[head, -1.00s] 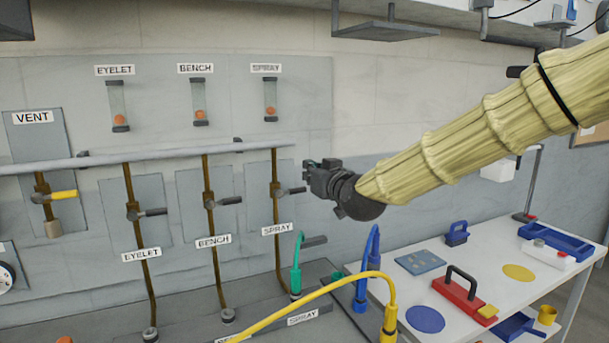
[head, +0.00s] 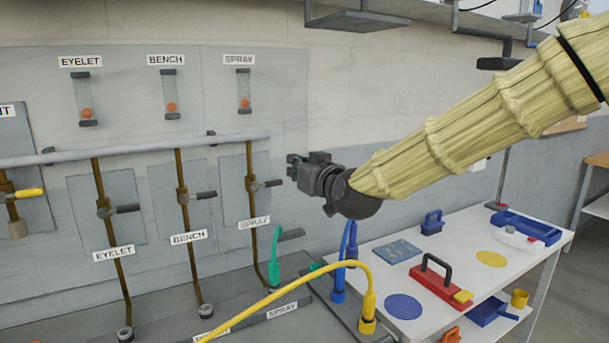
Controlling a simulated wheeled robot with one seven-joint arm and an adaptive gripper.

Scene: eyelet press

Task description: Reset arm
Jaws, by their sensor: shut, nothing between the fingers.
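My gripper (head: 294,172) is at the end of my yellow-sleeved arm, in the middle of the head view. It is shut and empty and points left toward the wall panel. Just left of it is the dark handle of the SPRAY valve (head: 266,184); there is a small gap between them in the picture. The BENCH valve (head: 196,195) and EYELET valve (head: 118,209) stand farther left on their brown pipes, with handles pointing right. The yellow VENT handle (head: 27,193) is at the left edge.
A grey pipe (head: 140,148) runs along the wall above the valves. Green (head: 275,262), blue (head: 338,285) and yellow (head: 367,305) hose ends stand below my gripper.

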